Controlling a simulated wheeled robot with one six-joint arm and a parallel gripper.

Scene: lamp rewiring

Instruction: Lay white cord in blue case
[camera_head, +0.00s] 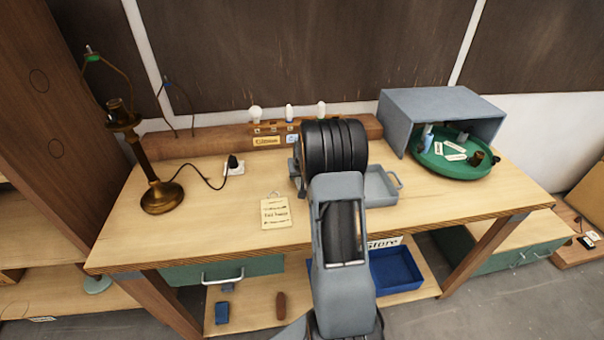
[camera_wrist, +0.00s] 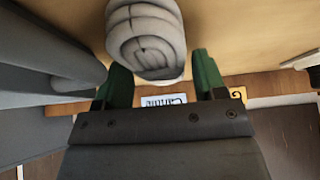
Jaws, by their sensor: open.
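In the wrist view, my gripper (camera_wrist: 160,72) has its two green fingers apart. A pale grey-white, ribbed, coiled-looking thing (camera_wrist: 146,38) shows between and beyond them; I cannot tell for sure whether it is the white cord, or whether the fingers touch it. In the head view my arm hides the gripper and what is in front of it. An open blue box (camera_head: 395,270) stands on the lower shelf behind a "Store" label (camera_head: 384,243). A smaller blue object (camera_head: 222,313) lies on that shelf at the left; which one is the blue case is unclear.
A brass lamp (camera_head: 160,195) with a black cord stands at the table's left. A note card (camera_head: 275,211) lies mid-table. A grey tray (camera_head: 380,187) is right of my arm. A green round tray (camera_head: 452,170) sits under a grey hood (camera_head: 440,103). Bulbs (camera_head: 255,114) line the back ledge.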

